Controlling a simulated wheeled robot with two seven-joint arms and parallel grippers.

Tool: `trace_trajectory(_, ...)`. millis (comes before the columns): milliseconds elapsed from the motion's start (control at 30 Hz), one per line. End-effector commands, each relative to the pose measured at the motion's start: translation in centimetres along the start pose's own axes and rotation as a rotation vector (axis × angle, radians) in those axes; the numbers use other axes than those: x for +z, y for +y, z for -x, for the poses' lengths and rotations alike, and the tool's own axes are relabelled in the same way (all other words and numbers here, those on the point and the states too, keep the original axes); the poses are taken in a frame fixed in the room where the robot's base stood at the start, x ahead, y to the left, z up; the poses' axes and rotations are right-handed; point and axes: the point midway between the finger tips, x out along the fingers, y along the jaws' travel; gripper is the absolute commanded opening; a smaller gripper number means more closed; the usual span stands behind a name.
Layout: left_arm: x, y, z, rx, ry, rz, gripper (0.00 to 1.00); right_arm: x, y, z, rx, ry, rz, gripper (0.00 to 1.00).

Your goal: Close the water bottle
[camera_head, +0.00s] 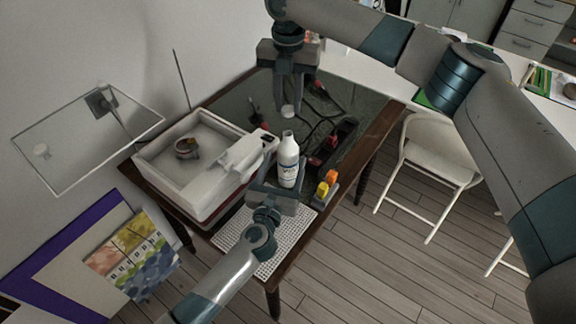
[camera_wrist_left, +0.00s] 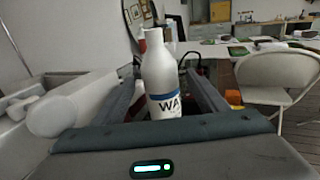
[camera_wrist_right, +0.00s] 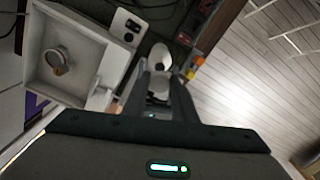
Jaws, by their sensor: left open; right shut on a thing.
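The white water bottle (camera_head: 288,163) stands upright on the dark table, its top open. In the left wrist view the bottle (camera_wrist_left: 160,78) stands between the two fingers, its blue band and lettering facing me. My left gripper (camera_head: 286,190) is open at the lower part of the bottle. My right gripper (camera_head: 288,104) points down above the bottle, shut on a small white cap (camera_head: 288,111). The cap is apart from the bottle mouth, with a small gap between them. In the right wrist view, the white bottle (camera_wrist_right: 160,56) shows beyond the fingers.
A white tray-like machine (camera_head: 210,150) stands left of the bottle. Orange and yellow items (camera_head: 327,184) sit close at its right. Black cables and a dark red-and-black object (camera_head: 330,145) lie behind. A white perforated mat (camera_head: 262,245) lies in front. A folding chair (camera_head: 440,150) stands right.

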Motion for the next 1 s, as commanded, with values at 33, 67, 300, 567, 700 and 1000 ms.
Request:
trace_trajectory(33,0.1,0.0,-0.9,0.0,-0.001,-0.001,0.66,0.0,0.0,0.0,0.0,0.0,0.0,0.05)
trace_trajectory(67,0.1,0.0,-1.4,0.0,-0.002,-0.002,0.66,0.0,0.0,0.0,0.0,0.0,0.0,0.05)
trace_trajectory(300,0.1,0.0,-5.1,0.0,-0.001,-0.001,0.66,0.0,0.0,0.0,0.0,0.0,0.0,0.05)
trace_trajectory(567,0.0,0.0,-7.4,0.0,0.0,-0.002,0.66,0.0,0.0,0.0,0.0,0.0,0.0,0.05)
trace_trajectory(700,0.0,0.0,-7.8,0.0,0.0,0.0,0.66,0.0,0.0,0.0,0.0,0.0,0.0,0.05)
trace_trajectory(1000,0.0,0.0,-7.8,0.0,0.0,0.0,0.54,0.0,0.0,0.0,0.0,0.0,0.0,0.05)
